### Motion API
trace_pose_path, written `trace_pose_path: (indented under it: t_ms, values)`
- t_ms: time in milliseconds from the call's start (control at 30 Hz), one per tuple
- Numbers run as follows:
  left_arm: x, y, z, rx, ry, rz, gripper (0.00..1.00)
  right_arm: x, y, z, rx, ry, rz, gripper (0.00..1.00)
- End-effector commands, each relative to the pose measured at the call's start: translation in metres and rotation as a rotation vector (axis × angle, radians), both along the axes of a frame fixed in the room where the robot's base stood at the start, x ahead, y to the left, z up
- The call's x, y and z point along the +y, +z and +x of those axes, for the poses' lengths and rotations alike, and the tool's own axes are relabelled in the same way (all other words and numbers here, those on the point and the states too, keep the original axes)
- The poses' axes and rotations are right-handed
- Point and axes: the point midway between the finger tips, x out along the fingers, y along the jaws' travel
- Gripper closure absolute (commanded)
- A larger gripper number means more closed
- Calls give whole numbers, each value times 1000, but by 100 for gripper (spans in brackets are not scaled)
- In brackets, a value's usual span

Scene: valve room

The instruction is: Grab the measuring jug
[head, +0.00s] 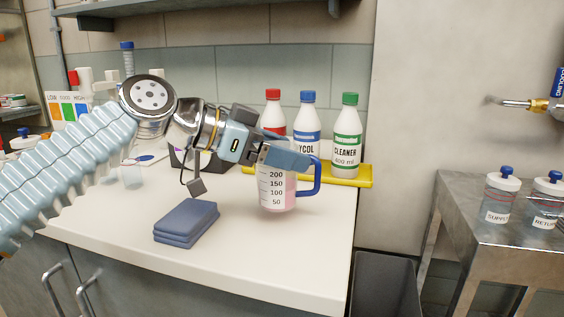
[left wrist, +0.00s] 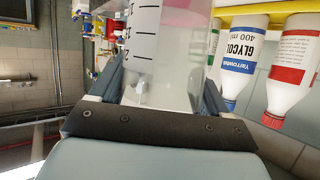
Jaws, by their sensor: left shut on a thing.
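The measuring jug (head: 275,190) is clear, with black scale marks up to 200, a blue handle on its right and some pinkish content. It stands upright at the right part of the white counter; whether its base touches the counter is hard to tell. My left gripper (head: 287,157) reaches it from the left and is shut on its upper part. In the left wrist view the jug (left wrist: 162,50) fills the space between the two fingers (left wrist: 160,92). My right gripper is in neither view.
Red-capped, blue-capped glycol (head: 307,125) and green-capped cleaner (head: 347,140) bottles stand on a yellow tray (head: 352,182) just behind the jug. Folded blue cloths (head: 187,222) lie in front to the left. A metal table (head: 490,220) with two lidded jars stands right, beyond a dark bin (head: 384,283).

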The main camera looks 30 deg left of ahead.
Motion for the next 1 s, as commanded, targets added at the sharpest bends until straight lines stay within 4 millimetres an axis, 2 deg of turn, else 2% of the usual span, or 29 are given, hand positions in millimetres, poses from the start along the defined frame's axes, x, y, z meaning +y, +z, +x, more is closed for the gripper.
trace_pose_path:
  t_ms: [533, 1000]
  values:
    - [-36, 67, -38, -4, 0, 0, 60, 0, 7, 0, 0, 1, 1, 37]
    - [-76, 90, -81, -1, 0, 0, 60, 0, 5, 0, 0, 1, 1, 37]
